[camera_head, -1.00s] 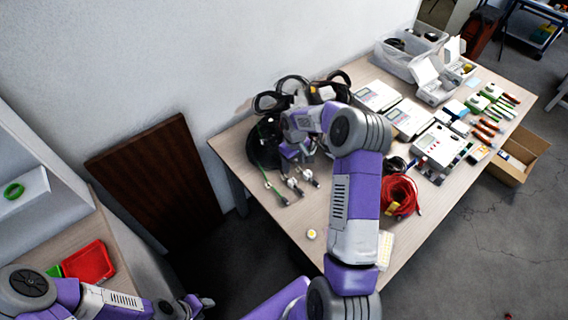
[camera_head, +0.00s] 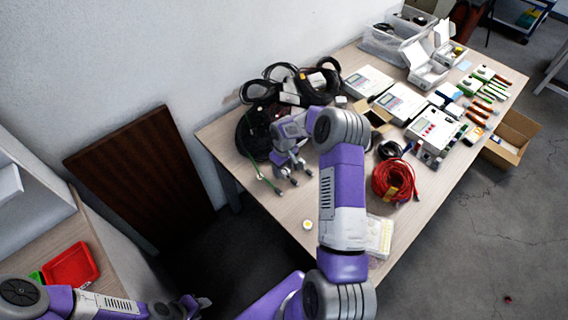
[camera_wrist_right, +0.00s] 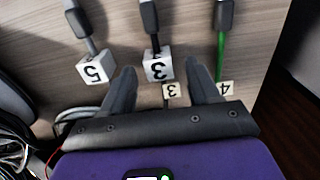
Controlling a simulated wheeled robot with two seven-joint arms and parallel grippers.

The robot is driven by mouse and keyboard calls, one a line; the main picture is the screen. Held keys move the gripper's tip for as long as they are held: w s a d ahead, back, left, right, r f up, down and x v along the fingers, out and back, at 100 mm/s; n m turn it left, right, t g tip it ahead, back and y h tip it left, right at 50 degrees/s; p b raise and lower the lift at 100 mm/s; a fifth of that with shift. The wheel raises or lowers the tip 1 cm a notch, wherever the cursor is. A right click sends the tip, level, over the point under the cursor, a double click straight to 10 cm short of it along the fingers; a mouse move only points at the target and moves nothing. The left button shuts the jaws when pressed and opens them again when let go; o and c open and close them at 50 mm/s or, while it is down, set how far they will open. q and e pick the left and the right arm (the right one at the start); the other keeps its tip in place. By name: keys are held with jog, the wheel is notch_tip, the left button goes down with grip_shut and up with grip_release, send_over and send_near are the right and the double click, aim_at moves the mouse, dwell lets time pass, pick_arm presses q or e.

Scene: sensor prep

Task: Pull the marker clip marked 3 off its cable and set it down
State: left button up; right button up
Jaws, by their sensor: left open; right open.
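In the right wrist view, a white block-shaped clip marked 3 (camera_wrist_right: 158,67) sits on a dark cable below its grey plug. A small flat tag also marked 3 (camera_wrist_right: 171,92) hangs just below it. My right gripper (camera_wrist_right: 160,72) is open, with one finger on each side of the clip; I cannot tell whether they touch it. In the head view my right gripper (camera_head: 292,176) is low over the table's near left part and hides the clip. My left gripper (camera_head: 198,304) is open and empty, away from this table at the bottom left.
A block marked 5 (camera_wrist_right: 95,68) on a grey cable lies left of the clip. A green cable (camera_wrist_right: 221,45) with a tag marked 4 (camera_wrist_right: 225,89) lies right. Black cable coils (camera_head: 258,130) stand behind my right gripper; a red coil (camera_head: 396,180) lies to its right.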

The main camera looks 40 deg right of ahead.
aim_at(284, 169)
jog(key=shift+f, duration=0.1)
grip_shut()
dwell(0.6)
jog(key=shift+r+p, duration=1.55)
jog(key=shift+r, duration=0.95)
